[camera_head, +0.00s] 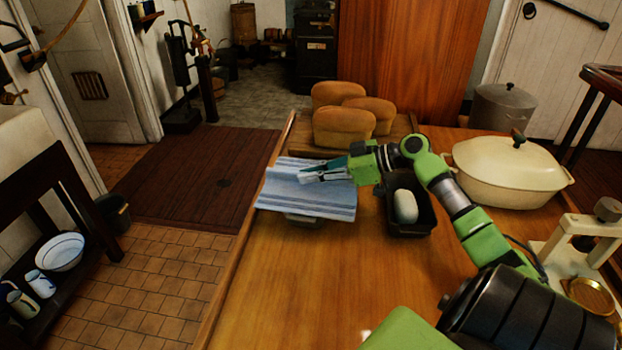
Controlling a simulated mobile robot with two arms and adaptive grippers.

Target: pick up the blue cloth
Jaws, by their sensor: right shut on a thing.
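The fingertips hide a small part of the cloth. My left gripper is not in view.
Several loaves of bread (344,126) sit on a board behind the cloth. A dark tin (424,222) with a pale oval thing stands to the right, near my arm. A cream lidded pot (510,172) stands farther right. The table front is clear.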

